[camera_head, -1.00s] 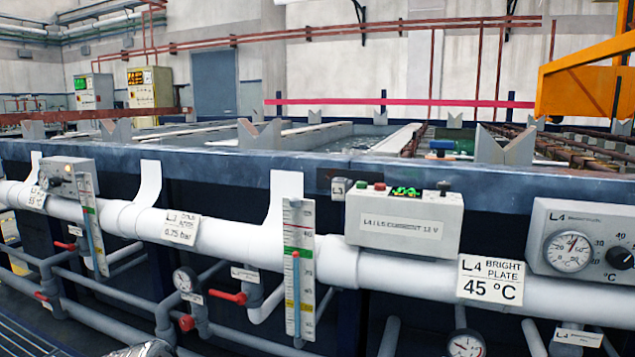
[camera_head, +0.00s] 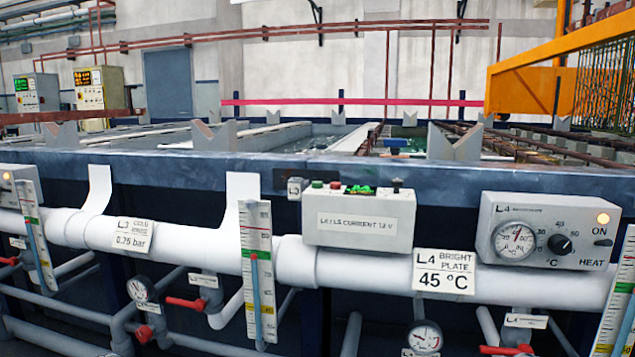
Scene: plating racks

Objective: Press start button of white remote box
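The white remote box (camera_head: 358,232) sits on top of the thick white pipe, right of the picture's middle. Its label reads L4 L5 current 12 V. On its top are a green button (camera_head: 317,184), a red button (camera_head: 335,185), a small green-lit display (camera_head: 360,190) and a dark switch (camera_head: 397,186) at the right end. No word for start is readable by the buttons. Neither of my grippers shows in the head view.
The white pipe (camera_head: 200,248) runs along the tank front. A heat control box (camera_head: 548,232) with a gauge and knob stands at the right. A vertical scale (camera_head: 258,275) stands left of the remote box. Red-handled valves and gauges are below. An orange frame (camera_head: 520,75) is at upper right.

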